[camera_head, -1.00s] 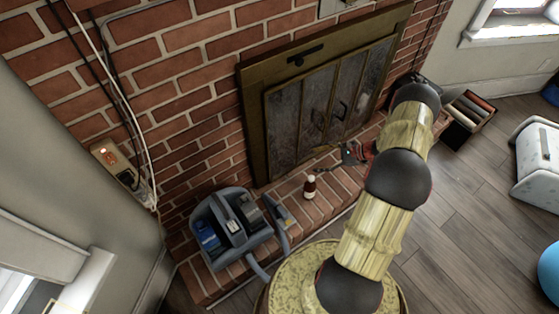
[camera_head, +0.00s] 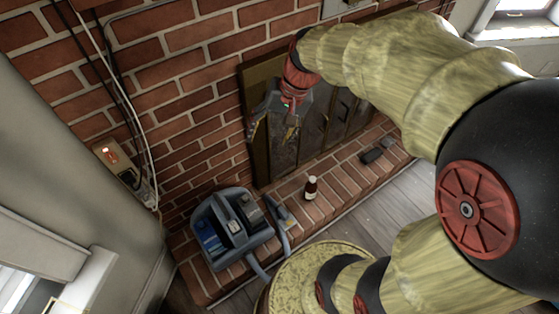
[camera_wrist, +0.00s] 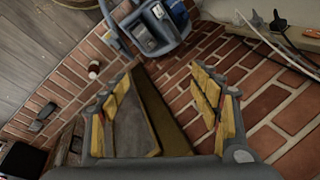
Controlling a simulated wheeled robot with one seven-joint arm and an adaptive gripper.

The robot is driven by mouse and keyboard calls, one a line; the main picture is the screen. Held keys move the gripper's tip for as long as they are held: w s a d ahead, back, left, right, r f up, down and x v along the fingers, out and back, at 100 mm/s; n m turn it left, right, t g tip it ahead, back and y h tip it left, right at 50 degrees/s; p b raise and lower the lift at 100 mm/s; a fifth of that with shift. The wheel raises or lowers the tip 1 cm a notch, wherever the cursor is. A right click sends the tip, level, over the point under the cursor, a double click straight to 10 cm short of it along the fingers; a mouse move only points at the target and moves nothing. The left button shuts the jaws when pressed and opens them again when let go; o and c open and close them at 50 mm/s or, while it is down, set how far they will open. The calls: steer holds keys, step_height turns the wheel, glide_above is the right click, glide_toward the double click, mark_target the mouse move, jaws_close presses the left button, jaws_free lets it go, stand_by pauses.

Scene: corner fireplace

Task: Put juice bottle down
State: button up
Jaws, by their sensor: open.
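The juice bottle (camera_head: 311,188) is small and dark reddish-brown with a white label. It stands upright on the brick hearth (camera_head: 335,188), in front of the fireplace doors. In the wrist view the bottle (camera_wrist: 94,69) shows at the upper left, outside the jaws. My gripper (camera_head: 275,130) hangs high in front of the left part of the fireplace, well above the bottle and apart from it. In the wrist view its yellow-padded fingers (camera_wrist: 165,105) are spread wide with nothing between them.
A blue-grey caddy (camera_head: 232,230) holding several items stands on the hearth left of the bottle. A grey tool-like thing (camera_head: 279,212) lies between them. Dark small objects (camera_head: 377,154) lie farther right on the hearth. A wall outlet (camera_head: 118,163) with cables is at left.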

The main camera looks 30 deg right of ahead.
steer(key=s+a+r+n+t+h, duration=0.1)
steer(key=s+a+r+n, duration=0.1)
steer(key=s, duration=0.4)
steer(key=s+a+r+n+t+h, duration=0.1)
steer(key=s+a+r+n+t, duration=0.1)
steer(key=s+r+n, duration=0.2)
steer(key=s, duration=0.3)
steer(key=shift+a+r+h, duration=0.3)
steer(key=shift+h, duration=0.1)
steer(key=shift+w, duration=0.1)
step_height(320, 180, up, 4)
steer(key=p, duration=0.3)
steer(key=shift+f+p, duration=0.25)
steer(key=shift+p, duration=0.05)
